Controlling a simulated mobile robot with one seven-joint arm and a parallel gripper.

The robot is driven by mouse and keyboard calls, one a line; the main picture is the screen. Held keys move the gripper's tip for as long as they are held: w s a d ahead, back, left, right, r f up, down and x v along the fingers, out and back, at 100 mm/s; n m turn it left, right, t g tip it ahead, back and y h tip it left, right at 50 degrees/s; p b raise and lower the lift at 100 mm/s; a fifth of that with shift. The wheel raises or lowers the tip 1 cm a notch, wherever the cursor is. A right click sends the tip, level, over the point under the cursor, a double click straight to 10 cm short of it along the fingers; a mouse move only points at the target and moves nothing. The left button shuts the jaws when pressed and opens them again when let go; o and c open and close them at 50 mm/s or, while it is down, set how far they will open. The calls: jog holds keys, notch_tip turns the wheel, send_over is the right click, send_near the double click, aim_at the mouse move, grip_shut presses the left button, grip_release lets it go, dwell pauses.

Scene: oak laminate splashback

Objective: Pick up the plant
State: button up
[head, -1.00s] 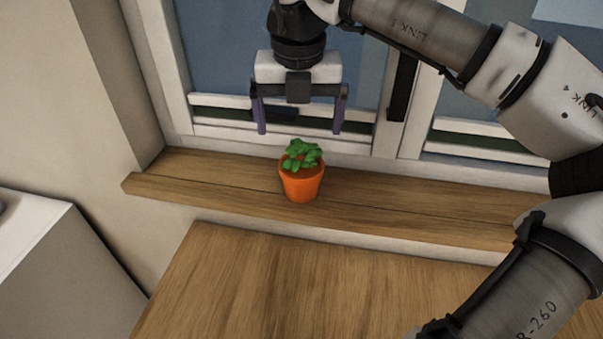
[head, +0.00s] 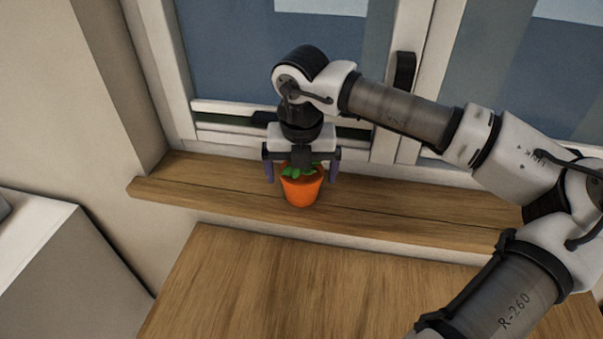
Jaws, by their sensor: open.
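The plant (head: 302,188) has green leaves in an orange pot and stands upright on the wooden window sill. My gripper (head: 302,176) is open and points down over the plant. Its two purple fingers show on the left and right of the pot's upper part, and its palm hides the top of the leaves. I cannot tell whether either finger touches the pot.
The wooden sill (head: 410,216) is clear on both sides of the pot. The window frame (head: 410,110) with a black handle (head: 405,70) rises close behind. A wooden tabletop (head: 290,285) lies in front and lower. A white cabinet (head: 70,260) stands at the left.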

jog(key=c, duration=1.2)
jog(key=shift+c, duration=0.2)
jog(key=shift+r, duration=0.15)
